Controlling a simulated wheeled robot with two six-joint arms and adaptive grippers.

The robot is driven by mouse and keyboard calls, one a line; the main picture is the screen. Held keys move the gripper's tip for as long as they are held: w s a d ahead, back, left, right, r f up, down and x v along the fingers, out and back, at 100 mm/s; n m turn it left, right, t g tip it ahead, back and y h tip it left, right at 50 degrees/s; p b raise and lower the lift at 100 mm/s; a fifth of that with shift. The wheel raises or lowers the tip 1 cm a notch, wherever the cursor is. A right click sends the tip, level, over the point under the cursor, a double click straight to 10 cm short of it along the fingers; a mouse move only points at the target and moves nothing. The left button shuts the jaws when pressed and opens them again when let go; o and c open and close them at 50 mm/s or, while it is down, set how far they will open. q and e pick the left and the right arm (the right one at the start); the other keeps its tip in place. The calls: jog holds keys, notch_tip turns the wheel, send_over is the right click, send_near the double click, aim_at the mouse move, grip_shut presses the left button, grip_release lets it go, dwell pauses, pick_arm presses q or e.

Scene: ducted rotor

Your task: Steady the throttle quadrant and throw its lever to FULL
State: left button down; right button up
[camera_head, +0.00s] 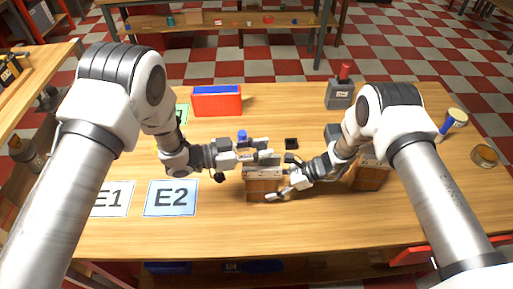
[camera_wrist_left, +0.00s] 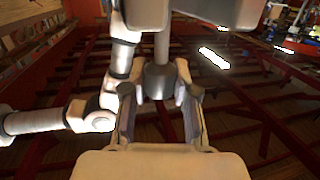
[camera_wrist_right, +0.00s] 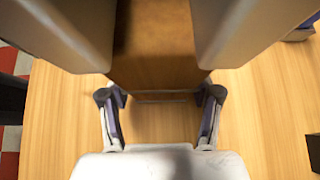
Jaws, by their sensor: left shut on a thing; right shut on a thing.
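The throttle quadrant (camera_head: 263,186) is a wooden block with a grey top, standing upright near the table's front middle. My right gripper (camera_head: 281,178) comes from the right and is shut on its wooden body, which also fills the space between the fingers in the right wrist view (camera_wrist_right: 155,55). My left gripper (camera_head: 266,150) comes from the left just above the top and is shut on the lever. A grey lever stem (camera_wrist_left: 160,78) shows between its fingers in the left wrist view. The fingers hide most of the lever, and I cannot read its setting.
Sheets E1 (camera_head: 108,199) and E2 (camera_head: 171,198) lie at left. A red bin (camera_head: 217,104) and a grey box with a red knob (camera_head: 341,92) stand behind. A blue knob-like thing (camera_head: 242,136) is beside my left gripper. Another wooden block (camera_head: 370,177) is under my right arm.

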pick_arm(q)
jog(key=d+y, duration=0.2)
jog(key=y, duration=0.1)
jog(key=shift+d+f+m+g, duration=0.2)
jog(key=shift+d+m+g, duration=0.1)
jog(key=shift+d, duration=0.05)
jog(key=c, duration=0.9)
grip_release()
jog(key=shift+a, duration=0.1)
jog(key=shift+o, duration=0.2)
jog(key=v, duration=1.2)
jog(key=shift+s+r, duration=0.1)
jog(key=shift+c, duration=0.3)
